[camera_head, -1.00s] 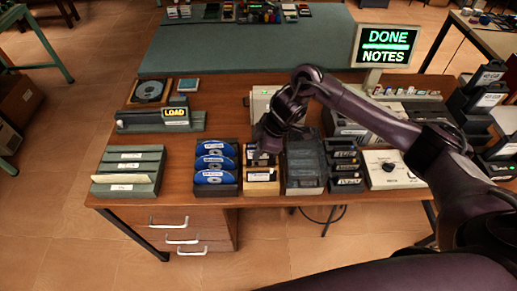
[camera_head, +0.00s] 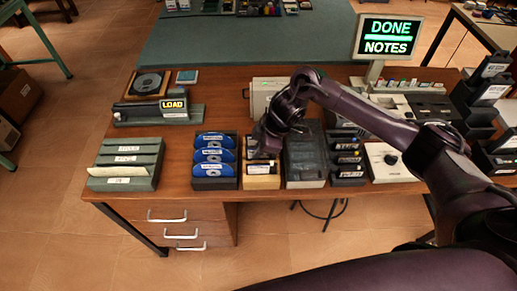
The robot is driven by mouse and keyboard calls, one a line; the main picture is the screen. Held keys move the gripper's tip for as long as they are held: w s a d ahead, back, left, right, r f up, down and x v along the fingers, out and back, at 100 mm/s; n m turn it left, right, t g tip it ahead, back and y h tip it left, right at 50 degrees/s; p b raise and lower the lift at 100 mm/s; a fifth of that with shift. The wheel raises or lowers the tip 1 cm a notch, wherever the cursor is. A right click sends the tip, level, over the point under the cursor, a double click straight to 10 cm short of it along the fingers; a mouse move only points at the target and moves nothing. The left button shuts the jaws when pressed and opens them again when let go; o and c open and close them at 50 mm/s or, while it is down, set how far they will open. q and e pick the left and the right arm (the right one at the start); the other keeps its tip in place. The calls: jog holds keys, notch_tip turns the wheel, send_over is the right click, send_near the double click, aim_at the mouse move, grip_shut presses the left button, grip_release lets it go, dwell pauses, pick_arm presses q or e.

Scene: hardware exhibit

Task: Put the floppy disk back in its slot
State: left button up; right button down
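My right arm comes in from the right. Its gripper (camera_head: 266,143) points down over the wooden floppy disk rack (camera_head: 261,182) at the desk's front middle. Dark floppy disks with pale labels (camera_head: 259,169) stand in this rack, the front one clearest. The gripper's wrist covers the back of the rack, and I cannot see whether the fingers are open or hold a disk. My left gripper is not in view.
Left of the rack stands a holder of blue discs (camera_head: 214,156), then a green-grey slotted holder (camera_head: 125,180). Right of it are a dark grey bin (camera_head: 305,178) and a black cartridge rack (camera_head: 347,182). A lit sign (camera_head: 388,38) reads DONE NOTES. A LOAD unit (camera_head: 158,119) stands behind left.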

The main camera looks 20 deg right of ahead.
jog(key=c, duration=1.7)
grip_release()
jog(key=shift+o, duration=0.6)
jog(key=shift+s+r, duration=0.1)
jog(key=shift+r, duration=0.05)
jog(key=shift+w, duration=0.2)
jog(key=shift+s, duration=0.1)
notch_tip(320, 180, up, 8)
jog(key=p, duration=0.8)
